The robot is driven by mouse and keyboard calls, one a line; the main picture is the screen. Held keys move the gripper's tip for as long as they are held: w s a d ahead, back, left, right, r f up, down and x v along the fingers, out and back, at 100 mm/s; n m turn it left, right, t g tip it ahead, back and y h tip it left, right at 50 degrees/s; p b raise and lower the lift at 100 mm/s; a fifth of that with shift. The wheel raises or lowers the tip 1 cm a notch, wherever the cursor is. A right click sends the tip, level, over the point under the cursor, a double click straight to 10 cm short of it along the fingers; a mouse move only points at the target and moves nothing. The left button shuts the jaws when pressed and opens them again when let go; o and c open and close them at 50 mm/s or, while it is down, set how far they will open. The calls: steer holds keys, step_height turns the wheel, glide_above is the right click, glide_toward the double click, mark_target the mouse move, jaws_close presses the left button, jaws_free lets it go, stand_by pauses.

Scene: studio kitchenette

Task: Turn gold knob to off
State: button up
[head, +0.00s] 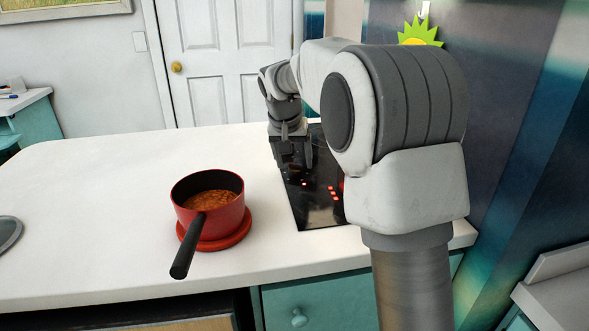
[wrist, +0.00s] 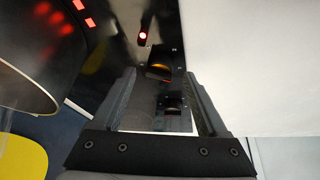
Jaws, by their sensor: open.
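The black glossy cooktop (head: 315,212) lies at the right of the white counter. My gripper (head: 292,160) points down over its far end, open. In the wrist view the fingers of my gripper (wrist: 164,105) stand apart. A dark fitting with a gold curved part (wrist: 160,67), seemingly the gold knob, shows just beyond the fingertips. A red light (wrist: 143,35) glows beside the first fitting. In the head view no knob can be made out on the cooktop.
A red saucepan (head: 228,222) of brown food stands on a red round trivet (head: 240,240), left of the cooktop, its dark handle toward the front. The counter's left part (head: 100,200) is mostly clear. A white door (head: 225,60) is behind; the patterned wall is at right.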

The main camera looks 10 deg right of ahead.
steer(key=shift+x, duration=1)
jaws_close()
